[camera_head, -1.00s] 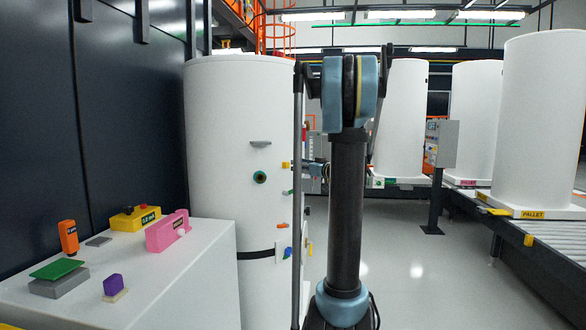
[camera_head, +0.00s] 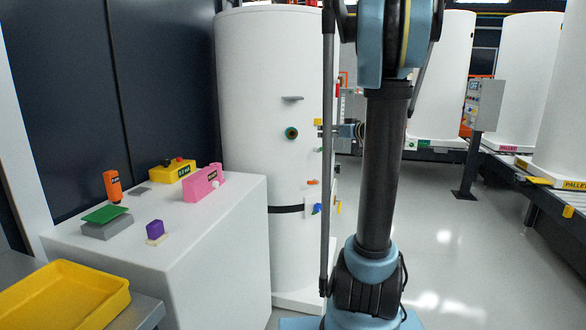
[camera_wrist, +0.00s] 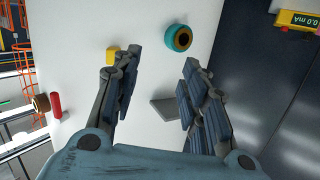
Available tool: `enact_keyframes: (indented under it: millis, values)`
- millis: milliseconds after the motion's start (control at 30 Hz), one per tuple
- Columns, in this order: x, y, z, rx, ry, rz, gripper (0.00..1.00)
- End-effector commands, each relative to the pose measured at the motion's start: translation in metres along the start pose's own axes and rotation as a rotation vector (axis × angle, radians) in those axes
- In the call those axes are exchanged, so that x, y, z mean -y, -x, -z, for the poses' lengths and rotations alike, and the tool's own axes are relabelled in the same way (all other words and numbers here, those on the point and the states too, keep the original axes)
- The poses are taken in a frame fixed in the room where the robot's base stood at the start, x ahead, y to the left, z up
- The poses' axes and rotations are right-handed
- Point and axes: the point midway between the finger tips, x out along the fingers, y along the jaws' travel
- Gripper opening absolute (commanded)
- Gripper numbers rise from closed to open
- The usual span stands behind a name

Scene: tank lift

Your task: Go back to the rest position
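My gripper (camera_wrist: 160,72) is open in the wrist view, with nothing between its fingers. It faces the white tank (camera_wrist: 150,130), which carries a teal round fitting (camera_wrist: 178,38), a yellow block (camera_wrist: 112,55) and a grey plate (camera_wrist: 166,107). In the head view the gripper is partly hidden behind my arm, at the right side of the white tank (camera_head: 265,100). A green-ringed fitting (camera_head: 291,133) and a grey tab (camera_head: 292,98) show on the tank's front. I cannot tell the exact gap between fingers and tank.
A white cabinet (camera_head: 225,250) at the left bears a pink device (camera_head: 203,185), a yellow box (camera_head: 172,172), an orange device (camera_head: 112,186), a green-topped block (camera_head: 107,217) and a purple block (camera_head: 155,230). A yellow tray (camera_head: 60,300) is front left.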

Motion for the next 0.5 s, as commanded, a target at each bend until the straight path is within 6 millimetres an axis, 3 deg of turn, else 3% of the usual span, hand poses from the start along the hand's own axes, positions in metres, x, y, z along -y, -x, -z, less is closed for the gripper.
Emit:
enact_keyframes:
  millis: [33,200,500]
  values:
    - [0.022,0.004,-0.01,0.046,-0.019,0.02,0.4]
    - [0.082,0.02,-0.051,0.221,-0.094,0.061,0.4]
    - [0.166,0.074,-0.134,0.537,-0.215,0.044,0.4]
